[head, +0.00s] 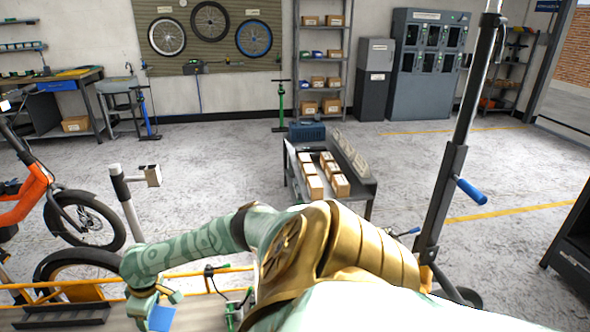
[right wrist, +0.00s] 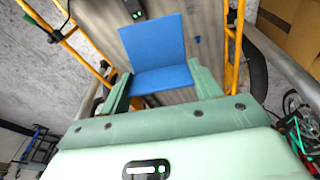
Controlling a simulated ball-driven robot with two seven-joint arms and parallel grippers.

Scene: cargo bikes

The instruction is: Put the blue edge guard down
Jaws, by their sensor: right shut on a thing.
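The blue edge guard (right wrist: 153,38) is a bent, L-shaped plate in the right wrist view. Its lower part lies between the two pale green fingers of my right gripper (right wrist: 163,82), which is shut on it. In the head view my right gripper (head: 152,298) is at the lower left, with a part of the blue edge guard (head: 161,318) showing below it. The guard is over a pale, ribbed cargo bed (right wrist: 203,38) with yellow rails; I cannot tell whether it touches the bed. My left gripper is not in view.
Yellow rails (right wrist: 239,40) stand on both sides of the gripper. An orange bike (head: 30,195) is at the left. A grey post (head: 130,205) rises behind the gripper. A dark cart (head: 360,190) with several boxes stands mid-room. A tall stand with a blue handle (head: 471,191) is at the right.

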